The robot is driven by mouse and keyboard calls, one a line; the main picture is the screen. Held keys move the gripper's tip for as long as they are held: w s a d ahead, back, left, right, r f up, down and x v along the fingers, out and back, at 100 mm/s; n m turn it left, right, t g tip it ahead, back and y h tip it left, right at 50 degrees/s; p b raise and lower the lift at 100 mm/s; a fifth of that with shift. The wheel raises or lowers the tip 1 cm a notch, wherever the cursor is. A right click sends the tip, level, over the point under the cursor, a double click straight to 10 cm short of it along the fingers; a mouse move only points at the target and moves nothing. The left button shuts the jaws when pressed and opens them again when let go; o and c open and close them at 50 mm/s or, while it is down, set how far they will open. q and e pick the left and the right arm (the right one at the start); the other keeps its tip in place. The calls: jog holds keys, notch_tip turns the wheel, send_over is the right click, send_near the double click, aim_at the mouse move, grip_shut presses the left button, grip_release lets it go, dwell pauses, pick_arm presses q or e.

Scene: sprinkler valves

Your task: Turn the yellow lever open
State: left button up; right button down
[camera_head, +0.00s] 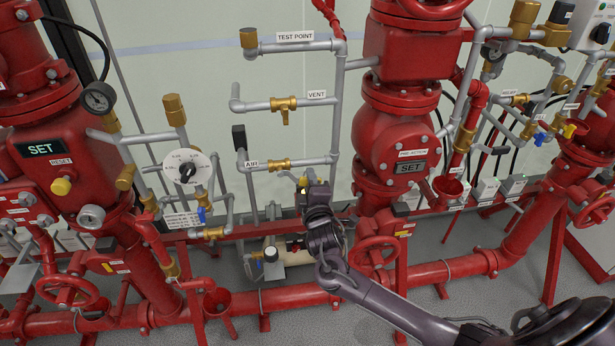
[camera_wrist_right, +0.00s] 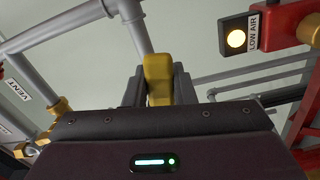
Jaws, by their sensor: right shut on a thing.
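The yellow lever (camera_wrist_right: 158,78) stands upright between the two dark fingers of my right gripper (camera_wrist_right: 158,88) in the right wrist view, just below a grey pipe. My right gripper is shut on it. In the head view my right gripper (camera_head: 312,188) is at the lower end of the grey pipe right of the AIR label, and it hides most of the lever there. A small yellow-brass part (camera_head: 303,181) shows at its left edge. My left gripper is not in view.
Brass valves sit nearby at the VENT label (camera_head: 284,104) and AIR label (camera_head: 252,165). A red valve body (camera_head: 392,140) stands right of my gripper. A lit LOW AIR lamp (camera_wrist_right: 235,39) shows in the wrist view. A red pipe (camera_head: 440,271) runs low across the scene.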

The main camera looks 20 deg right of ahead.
jog(key=shift+d+r+n+p, duration=0.1)
jog(key=shift+r+n+p, duration=0.7)
jog(key=shift+n+p, duration=0.35)
jog(key=c, duration=1.2)
grip_release()
